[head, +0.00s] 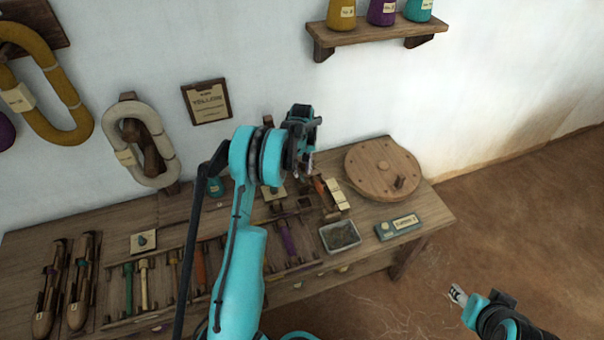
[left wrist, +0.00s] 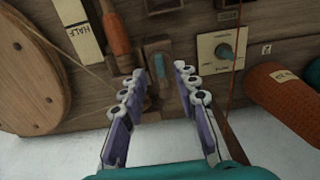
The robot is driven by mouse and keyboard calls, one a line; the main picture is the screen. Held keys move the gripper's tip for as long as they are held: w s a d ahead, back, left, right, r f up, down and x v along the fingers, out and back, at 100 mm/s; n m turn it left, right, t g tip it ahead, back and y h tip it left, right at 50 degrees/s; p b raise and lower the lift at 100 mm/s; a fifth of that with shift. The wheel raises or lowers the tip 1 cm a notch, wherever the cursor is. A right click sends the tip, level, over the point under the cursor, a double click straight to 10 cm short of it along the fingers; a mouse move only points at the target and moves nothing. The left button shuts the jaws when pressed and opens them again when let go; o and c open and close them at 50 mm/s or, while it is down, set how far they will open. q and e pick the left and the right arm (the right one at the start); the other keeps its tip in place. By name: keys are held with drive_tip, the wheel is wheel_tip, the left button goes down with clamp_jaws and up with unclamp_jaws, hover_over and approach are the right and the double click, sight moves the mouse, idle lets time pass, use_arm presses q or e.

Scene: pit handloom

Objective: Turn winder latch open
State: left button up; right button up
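My left gripper (head: 308,160) is over the back of the bench, beside the round wooden disc (head: 383,168). In the left wrist view, the left gripper (left wrist: 161,74) is open, with two purple-and-white fingers apart and nothing held. A small wooden block with a lever-like piece (left wrist: 159,60) shows between the fingertips; it looks like the winder latch, but I cannot be sure. Touch cannot be told. The disc also shows at the left of the wrist view (left wrist: 28,80). In the head view my left gripper hides this spot. My right gripper (head: 460,294) is low at right, away from the bench.
An orange handle (left wrist: 117,35) and a cream plate with a teal knob (left wrist: 224,52) flank the block. An orange cylinder (left wrist: 285,97) lies at right. A grey tray (head: 340,236) and a labelled box (head: 399,227) sit on the bench. A shelf (head: 375,31) hangs above.

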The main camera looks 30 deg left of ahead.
sight(302, 176)
use_arm(q)
wheel_tip(302, 176, up, 9)
drive_tip(key=shift+r, duration=0.15)
idle(0.4)
drive_tip(key=s+d+r+m+t, duration=0.4)
drive_tip(key=s+d+r+m, duration=0.1)
drive_tip(key=s+d+r, duration=0.85)
drive_tip(key=s+d+f+m+t, duration=0.1)
drive_tip(key=s+d, duration=0.3)
drive_tip(key=s, duration=0.4)
drive_tip(key=s+d+f+m+t, duration=0.1)
drive_tip(key=s+d+m, duration=0.3)
drive_tip(key=s, duration=0.4)
drive_tip(key=shift+t, duration=0.6)
